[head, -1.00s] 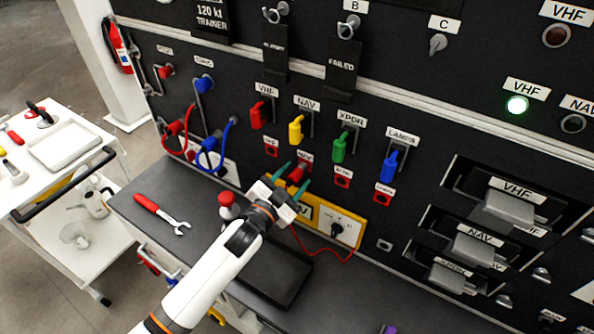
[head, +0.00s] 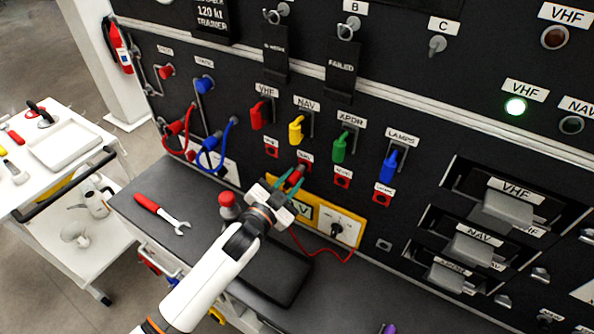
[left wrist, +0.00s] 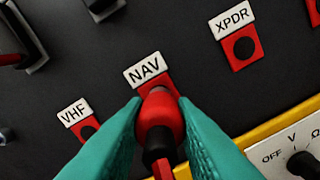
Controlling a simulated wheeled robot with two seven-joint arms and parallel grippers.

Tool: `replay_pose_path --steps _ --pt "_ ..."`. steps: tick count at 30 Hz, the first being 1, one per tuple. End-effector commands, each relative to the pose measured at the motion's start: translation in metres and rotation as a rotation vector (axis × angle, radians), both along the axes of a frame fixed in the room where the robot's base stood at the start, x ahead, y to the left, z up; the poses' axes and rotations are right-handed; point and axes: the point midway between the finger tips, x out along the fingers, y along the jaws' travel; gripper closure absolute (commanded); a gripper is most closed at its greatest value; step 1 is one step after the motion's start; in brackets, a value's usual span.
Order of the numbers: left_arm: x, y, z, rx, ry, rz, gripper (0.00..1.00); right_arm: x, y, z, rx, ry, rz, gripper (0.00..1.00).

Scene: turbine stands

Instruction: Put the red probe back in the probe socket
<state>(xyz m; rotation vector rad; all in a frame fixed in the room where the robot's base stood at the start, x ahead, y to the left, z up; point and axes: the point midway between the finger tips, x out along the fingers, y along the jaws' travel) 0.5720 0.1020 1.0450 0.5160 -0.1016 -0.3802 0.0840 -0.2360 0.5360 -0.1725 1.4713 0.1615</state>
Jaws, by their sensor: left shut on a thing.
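My left gripper (head: 290,182) has its teal fingers shut on the red probe (head: 299,174), at the NAV test jack on the black panel. In the left wrist view the red probe (left wrist: 159,118) sits between the two fingers (left wrist: 160,103), its front end against or in the red NAV jack plate (left wrist: 156,80); the jack hole is hidden by the probe. The yellow-framed meter (head: 357,218) is just below, with a red lead (head: 330,260) looping under it. I cannot make out the probe socket; my gripper covers the meter's left part. My right gripper is not in view.
VHF (head: 271,150), XPDR (head: 343,181) and LAMPS (head: 383,196) jacks flank the NAV one. Coloured handles (head: 338,148) stick out above. On the dark bench lie a red-handled wrench (head: 162,214) and a red-topped object (head: 228,203). A white cart (head: 60,150) stands at left.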

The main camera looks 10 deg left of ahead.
Motion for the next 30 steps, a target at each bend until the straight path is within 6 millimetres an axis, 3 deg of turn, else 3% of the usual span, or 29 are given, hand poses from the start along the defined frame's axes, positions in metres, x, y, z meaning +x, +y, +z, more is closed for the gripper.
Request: replay_pose_path --steps 11,30 --pt "-0.004 0.002 0.001 0.000 -0.002 0.000 1.00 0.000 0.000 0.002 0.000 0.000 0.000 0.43" --pt "-0.030 0.013 0.001 0.001 -0.003 0.000 1.00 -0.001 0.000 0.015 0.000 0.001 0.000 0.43"
